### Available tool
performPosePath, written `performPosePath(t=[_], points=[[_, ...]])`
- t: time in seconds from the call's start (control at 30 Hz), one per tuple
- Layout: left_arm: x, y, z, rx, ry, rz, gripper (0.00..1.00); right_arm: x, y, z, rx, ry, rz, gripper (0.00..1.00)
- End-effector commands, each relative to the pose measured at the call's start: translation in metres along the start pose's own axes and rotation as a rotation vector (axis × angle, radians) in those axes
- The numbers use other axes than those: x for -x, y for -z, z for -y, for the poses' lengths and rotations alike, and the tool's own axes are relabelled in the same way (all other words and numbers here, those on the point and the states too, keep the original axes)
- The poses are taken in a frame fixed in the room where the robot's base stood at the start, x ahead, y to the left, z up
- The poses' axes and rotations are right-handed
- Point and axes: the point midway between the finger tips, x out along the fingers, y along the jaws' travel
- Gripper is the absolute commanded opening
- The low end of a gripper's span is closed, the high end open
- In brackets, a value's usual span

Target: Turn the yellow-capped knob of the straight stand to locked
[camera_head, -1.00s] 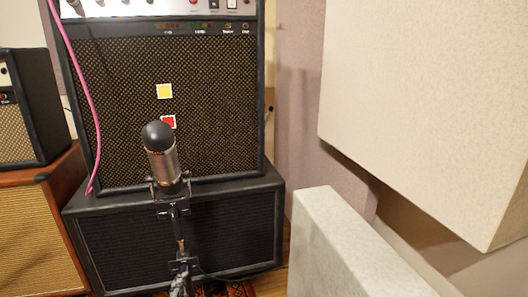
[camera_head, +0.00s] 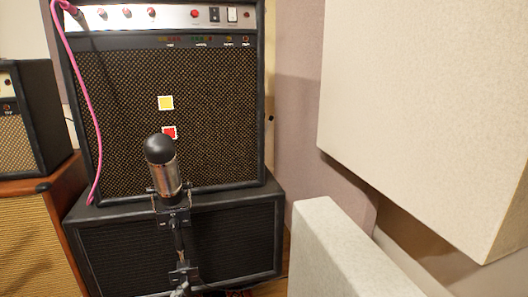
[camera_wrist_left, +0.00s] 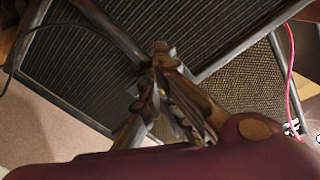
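The straight stand (camera_head: 178,236) rises upright in the lower middle of the head view, with a microphone (camera_head: 163,163) on top. A dark clamp part (camera_head: 183,272) sits lower on the stand; I cannot make out a yellow cap there. In the left wrist view, a small yellow spot (camera_wrist_left: 165,93), perhaps the knob's cap, shows among brownish metal parts. My left gripper (camera_wrist_left: 163,84) seems to reach in from below, close around this spot; finger and stand parts are hard to tell apart, so contact and grip are unclear. My right gripper is in neither view.
An amp head and speaker (camera_head: 235,85) stand on a black cabinet (camera_head: 240,237) behind the microphone. A pink cable (camera_head: 88,115) hangs at their left. An orange-sided cabinet (camera_head: 35,240) is at far left. Pale panels (camera_head: 420,110) (camera_head: 335,250) bound the right.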

Motion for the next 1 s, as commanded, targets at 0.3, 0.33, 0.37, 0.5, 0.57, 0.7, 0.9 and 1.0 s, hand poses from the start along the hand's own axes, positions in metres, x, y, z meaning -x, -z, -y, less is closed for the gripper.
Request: performPosePath(t=[0.3, 0.33, 0.37, 0.5, 0.57, 0.7, 0.9, 1.0], points=[[0.013, -0.003, 0.004, 0.001, 0.003, 0.000, 0.00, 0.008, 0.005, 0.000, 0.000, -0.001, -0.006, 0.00], [0.017, -0.002, 0.004, 0.000, 0.003, 0.001, 0.00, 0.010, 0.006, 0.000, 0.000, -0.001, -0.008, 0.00], [0.020, -0.002, 0.004, 0.000, 0.002, 0.000, 0.00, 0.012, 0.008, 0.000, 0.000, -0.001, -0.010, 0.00], [0.037, -0.002, 0.005, 0.000, 0.003, 0.000, 0.00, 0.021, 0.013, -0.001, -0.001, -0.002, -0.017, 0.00], [0.044, -0.003, 0.005, 0.001, 0.003, 0.001, 0.00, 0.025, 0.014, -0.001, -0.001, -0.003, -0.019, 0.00], [0.057, -0.003, 0.004, 0.000, 0.001, 0.001, 0.00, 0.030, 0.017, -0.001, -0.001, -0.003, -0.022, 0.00], [0.060, -0.005, 0.003, 0.000, 0.002, 0.002, 0.00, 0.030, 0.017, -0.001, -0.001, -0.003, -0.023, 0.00], [0.060, -0.006, 0.003, 0.000, 0.001, 0.002, 0.00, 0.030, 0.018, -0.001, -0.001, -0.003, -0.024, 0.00]])
